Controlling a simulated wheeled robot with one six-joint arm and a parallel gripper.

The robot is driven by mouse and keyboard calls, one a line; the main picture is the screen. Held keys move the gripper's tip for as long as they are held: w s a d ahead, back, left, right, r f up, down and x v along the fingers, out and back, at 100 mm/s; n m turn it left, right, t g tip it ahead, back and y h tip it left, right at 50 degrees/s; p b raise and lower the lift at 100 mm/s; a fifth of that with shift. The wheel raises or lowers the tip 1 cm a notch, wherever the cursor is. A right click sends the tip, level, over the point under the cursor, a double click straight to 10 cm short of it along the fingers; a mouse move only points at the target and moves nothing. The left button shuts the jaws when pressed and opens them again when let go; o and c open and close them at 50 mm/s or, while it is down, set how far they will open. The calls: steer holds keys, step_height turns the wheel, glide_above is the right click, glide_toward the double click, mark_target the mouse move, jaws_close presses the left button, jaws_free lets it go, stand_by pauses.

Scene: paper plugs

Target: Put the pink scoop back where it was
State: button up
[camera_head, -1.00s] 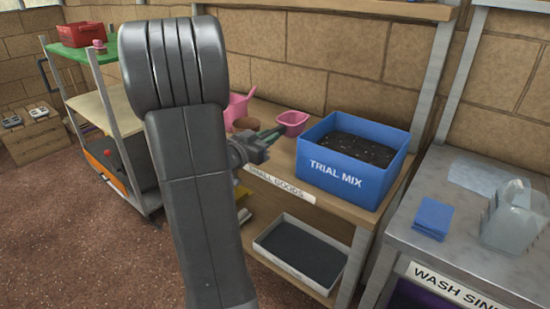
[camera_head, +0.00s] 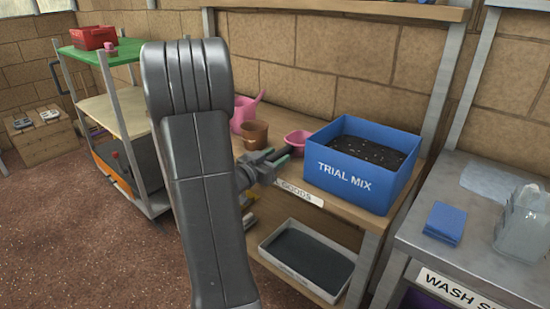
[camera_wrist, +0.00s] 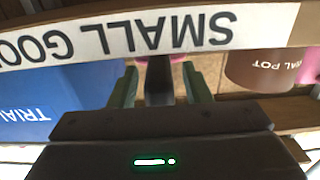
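The pink scoop (camera_head: 297,141) is at the shelf top, just left of the blue TRIAL MIX bin. It looks as if it rests on the wood, though its underside is hidden. My gripper (camera_head: 273,161) is at the shelf's front edge, on the near side of the scoop. In the wrist view my gripper (camera_wrist: 160,85) has its green fingers apart. A dark bar, seemingly the scoop's handle (camera_wrist: 159,80), lies between them with a narrow gap on each side. A little of the scoop's pink shows beyond it (camera_wrist: 160,59).
The blue bin (camera_head: 360,165) stands close on the right. A brown pot (camera_head: 255,134) and a pink watering can (camera_head: 243,113) stand on the left. The SMALL GOODS label (camera_head: 300,194) runs along the shelf edge. A grey tray (camera_head: 306,261) is below.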

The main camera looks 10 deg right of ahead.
steer(key=shift+r, duration=0.25)
steer(key=p+v, duration=0.1)
steer(key=v, duration=1.1)
